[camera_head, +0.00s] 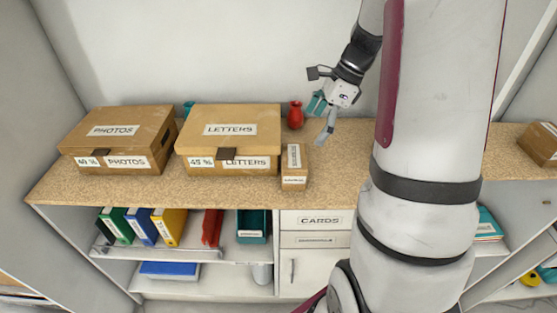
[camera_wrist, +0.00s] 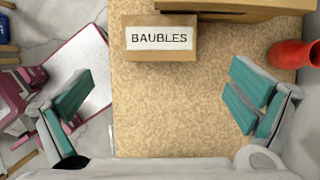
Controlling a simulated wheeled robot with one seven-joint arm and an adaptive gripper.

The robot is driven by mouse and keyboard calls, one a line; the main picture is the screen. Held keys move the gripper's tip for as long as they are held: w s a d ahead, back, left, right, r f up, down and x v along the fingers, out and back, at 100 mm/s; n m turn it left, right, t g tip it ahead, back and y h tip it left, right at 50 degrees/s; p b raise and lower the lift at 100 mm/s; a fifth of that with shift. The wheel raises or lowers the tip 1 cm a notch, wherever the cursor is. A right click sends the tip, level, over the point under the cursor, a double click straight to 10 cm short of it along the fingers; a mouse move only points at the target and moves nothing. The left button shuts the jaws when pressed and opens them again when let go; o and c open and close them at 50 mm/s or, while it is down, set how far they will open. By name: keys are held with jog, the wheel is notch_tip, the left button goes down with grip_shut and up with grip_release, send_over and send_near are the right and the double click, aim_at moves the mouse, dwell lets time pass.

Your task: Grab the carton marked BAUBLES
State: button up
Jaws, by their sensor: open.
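The small brown carton marked BAUBLES (camera_wrist: 160,53) is at the upper middle of the wrist view, with its white label readable. In the head view a small carton (camera_head: 294,168) stands on the countertop, right beside the LETTERS box; it appears to be the same one, though its labels are too small to read there. My gripper (camera_head: 320,120) is open and empty above the counter, behind and right of this carton. In the wrist view the open teal fingers (camera_wrist: 160,98) are spread wide, with bare countertop between them and the carton just beyond them.
The large LETTERS box (camera_head: 228,145) adjoins the carton, with the PHOTOS box (camera_head: 118,142) farther left. A red vase (camera_head: 295,115) stands behind the carton, near my gripper. Another carton (camera_head: 541,142) is at far right.

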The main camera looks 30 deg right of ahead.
aim_at(297, 155)
jog(key=p+x, duration=0.1)
jog(key=x, duration=1.2)
jog(key=shift+f, duration=0.15)
jog(key=c, duration=1.2)
